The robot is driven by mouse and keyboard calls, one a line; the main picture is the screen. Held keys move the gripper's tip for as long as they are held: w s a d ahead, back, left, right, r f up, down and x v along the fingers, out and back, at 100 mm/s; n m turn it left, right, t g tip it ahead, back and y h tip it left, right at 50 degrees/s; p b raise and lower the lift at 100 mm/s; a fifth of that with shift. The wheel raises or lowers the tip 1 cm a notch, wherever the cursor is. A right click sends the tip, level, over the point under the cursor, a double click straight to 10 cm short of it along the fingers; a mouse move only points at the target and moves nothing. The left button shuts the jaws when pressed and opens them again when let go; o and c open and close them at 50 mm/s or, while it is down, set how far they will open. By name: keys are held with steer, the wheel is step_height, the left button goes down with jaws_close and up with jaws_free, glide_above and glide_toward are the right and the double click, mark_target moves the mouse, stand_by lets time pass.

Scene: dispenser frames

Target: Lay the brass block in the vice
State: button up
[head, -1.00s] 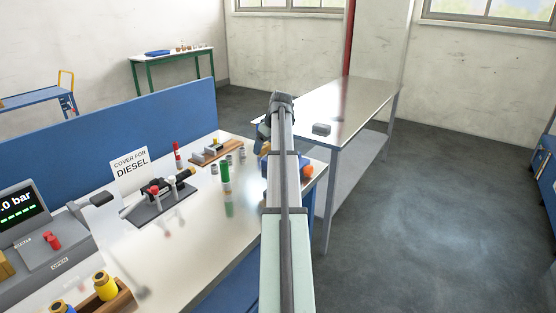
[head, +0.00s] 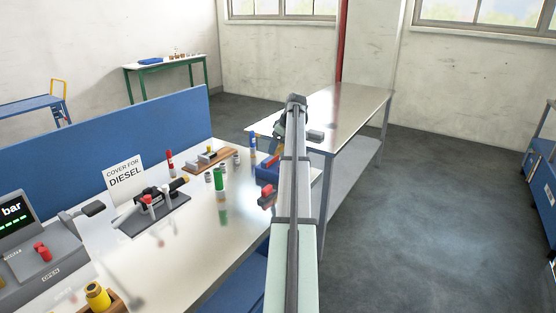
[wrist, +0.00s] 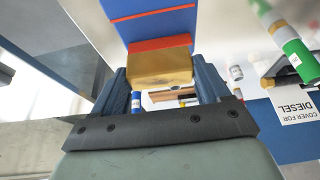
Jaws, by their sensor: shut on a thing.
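My gripper (wrist: 163,85) is shut on the brass block (wrist: 160,68), a yellowish block held between the two fingers in the wrist view. In the head view my gripper (head: 279,132) is over the far right end of the bench, and the block is hidden there. A blue thing with red parts (wrist: 155,22) lies beyond the block in the wrist view. In the head view a blue body (head: 266,172) with a red piece near it sits at that bench end, partly behind my arm. It may be the vice; I cannot tell whether the block touches it.
The bench holds a wooden rack (head: 209,160), a green-and-white cylinder (head: 219,184), a red marker (head: 170,162), a blue marker (head: 253,141), a black fixture (head: 155,200) and a DIESEL sign (head: 124,178).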

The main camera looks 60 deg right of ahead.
steer(key=shift+f, duration=2.9)
steer(key=o, duration=1.4)
steer(key=v, duration=1.2)
